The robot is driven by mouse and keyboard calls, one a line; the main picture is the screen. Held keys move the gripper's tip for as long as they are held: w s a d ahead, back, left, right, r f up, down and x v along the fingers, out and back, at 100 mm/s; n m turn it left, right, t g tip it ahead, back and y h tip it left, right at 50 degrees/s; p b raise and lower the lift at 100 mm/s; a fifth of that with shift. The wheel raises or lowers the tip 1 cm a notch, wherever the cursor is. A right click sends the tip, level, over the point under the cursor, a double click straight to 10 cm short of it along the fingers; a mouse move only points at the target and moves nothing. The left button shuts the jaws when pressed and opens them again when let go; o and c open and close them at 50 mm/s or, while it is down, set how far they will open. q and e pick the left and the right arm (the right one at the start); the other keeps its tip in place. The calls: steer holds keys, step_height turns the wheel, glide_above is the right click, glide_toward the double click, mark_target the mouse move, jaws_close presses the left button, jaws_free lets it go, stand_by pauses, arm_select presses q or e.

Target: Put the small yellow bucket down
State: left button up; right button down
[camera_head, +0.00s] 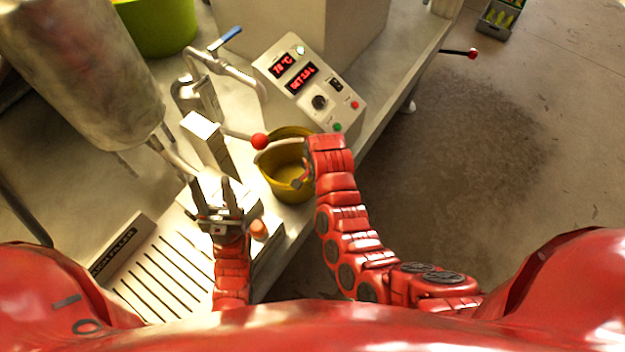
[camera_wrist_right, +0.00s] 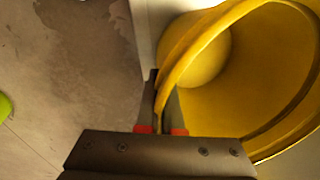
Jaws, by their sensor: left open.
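The small yellow bucket (camera_head: 280,183) is upright at the bench's right edge, below the control box. I cannot tell whether its base touches the bench. My right gripper (camera_head: 306,172) is at the bucket's right side, its fingers mostly hidden in the head view. In the right wrist view the bucket (camera_wrist_right: 225,95) fills the right side. There the right gripper (camera_wrist_right: 160,100) has its fingers close together on either side of the bucket's rim, shut on it. My left gripper (camera_head: 220,198) is open, pointing at a pale metal fixture left of the bucket.
A control box (camera_head: 310,85) with red displays stands behind the bucket. A lever with a red knob (camera_head: 260,141) reaches close to the bucket's rim. A steel tank (camera_head: 85,70) and a green tub (camera_head: 160,25) are at left. Open floor (camera_head: 480,170) lies to the right.

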steer(key=shift+f, duration=0.35)
steer(key=c, duration=1.1)
jaws_free()
steer(key=shift+r, duration=0.3)
steer(key=shift+r+b, duration=0.1)
steer(key=shift+b, duration=0.2)
steer(key=r+b, duration=0.1)
steer(key=r, duration=0.1)
steer(key=r+b, duration=0.1)
steer(key=r, duration=0.2)
steer(key=shift+s+d, duration=0.15)
steer(key=shift+s, duration=0.05)
steer(key=r+p, duration=0.1)
steer(key=r, duration=0.1)
steer(key=r+p, duration=0.1)
steer(key=r, duration=0.1)
steer(key=r+p, duration=0.1)
steer(key=r, duration=0.1)
steer(key=shift+s+d+r+p, duration=0.2)
steer(key=shift+s+d+p, duration=0.15)
steer(key=shift+p, duration=0.05)
